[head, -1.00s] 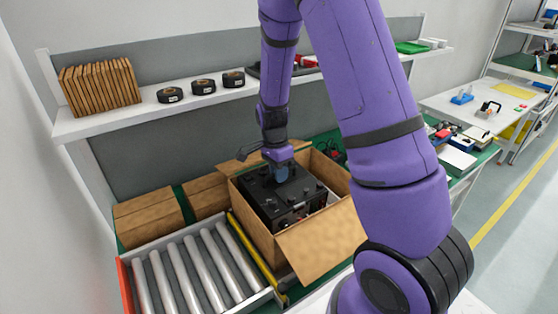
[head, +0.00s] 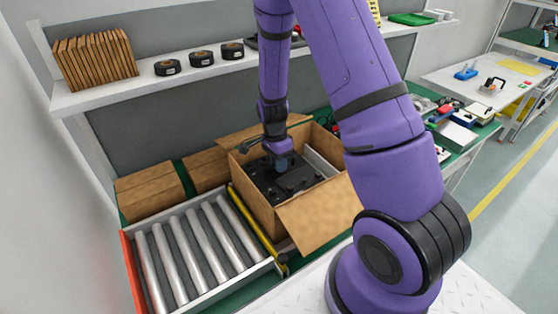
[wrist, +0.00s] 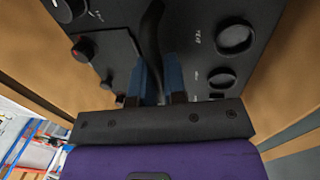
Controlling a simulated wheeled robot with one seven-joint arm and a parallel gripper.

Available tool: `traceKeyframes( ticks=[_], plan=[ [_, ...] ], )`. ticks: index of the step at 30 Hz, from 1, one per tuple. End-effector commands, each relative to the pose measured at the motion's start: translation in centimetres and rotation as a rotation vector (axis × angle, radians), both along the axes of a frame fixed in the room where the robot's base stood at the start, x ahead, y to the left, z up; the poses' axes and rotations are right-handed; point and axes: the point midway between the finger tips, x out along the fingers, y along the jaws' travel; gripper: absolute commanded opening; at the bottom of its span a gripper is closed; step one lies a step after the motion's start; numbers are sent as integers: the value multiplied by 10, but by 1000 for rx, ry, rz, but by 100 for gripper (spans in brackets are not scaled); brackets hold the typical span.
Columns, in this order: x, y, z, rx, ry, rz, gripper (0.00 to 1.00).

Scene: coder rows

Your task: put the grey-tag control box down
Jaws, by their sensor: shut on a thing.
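The black control box (head: 292,184) sits low inside an open cardboard box (head: 320,224), its top face below the carton's rim. I cannot see whether it touches the carton's floor, and no grey tag can be made out. My gripper (head: 281,164) is above the control box, shut on its dark handle. In the wrist view my blue fingers (wrist: 158,82) close around the black handle strip, with the control box's panel (wrist: 200,15) and its knobs beyond. Cardboard walls show on both sides there.
A roller conveyor (head: 205,255) lies left of the carton, with a yellow bar (head: 250,228) between. Closed cardboard boxes (head: 150,190) stand behind it. A shelf (head: 110,95) above holds flat cartons and black tape rolls (head: 202,57). The carton's front flap (head: 320,215) is folded outward.

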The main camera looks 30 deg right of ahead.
Motion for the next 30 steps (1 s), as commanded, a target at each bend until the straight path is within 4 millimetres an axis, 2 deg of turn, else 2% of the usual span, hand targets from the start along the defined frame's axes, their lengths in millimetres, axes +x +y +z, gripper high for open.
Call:
traceKeyframes(
  ticks=[1, 2, 3, 5, 13, 17, 20, 30],
  plan=[
    [-1, 0, 0, 0, 2, 0, 0],
    [-2, 0, -1, 1, 4, 0, 17],
    [-2, 0, -1, 1, 5, 0, 26],
    [-2, 0, -1, 1, 4, 0, 38],
    [-1, 0, 0, 0, 3, 0, 38],
    [1, 0, 7, 0, 0, 1, 38],
    [4, 1, 20, 0, -2, 1, 38],
    [16, 1, 85, 0, -2, 1, 38]
  ],
)
